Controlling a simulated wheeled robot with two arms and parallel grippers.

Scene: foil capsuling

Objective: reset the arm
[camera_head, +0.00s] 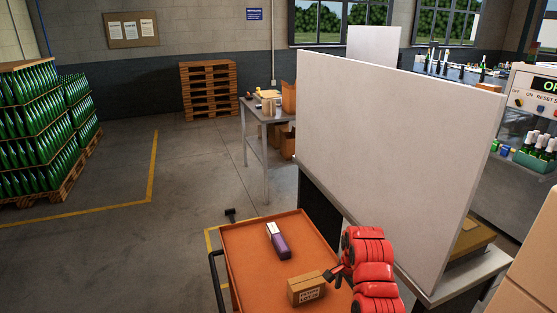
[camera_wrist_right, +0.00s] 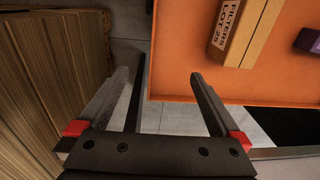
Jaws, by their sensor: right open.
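My right arm, red, comes in from the lower right in the head view. Its dark gripper (camera_head: 335,276) is near the right side of the orange cart tray (camera_head: 250,250), beside a small cardboard box (camera_head: 306,289). In the right wrist view the gripper (camera_wrist_right: 160,76) is open with nothing between its fingers. The orange tray (camera_wrist_right: 190,70) and the labelled box (camera_wrist_right: 245,30) lie beyond the fingertips. My left gripper is not in view.
A purple and white packet (camera_head: 278,241) lies on the tray. A large white panel (camera_head: 400,150) stands close behind and right of my arm. A workbench (camera_head: 268,112) stands farther back. Open floor (camera_head: 180,200) lies left of the cart.

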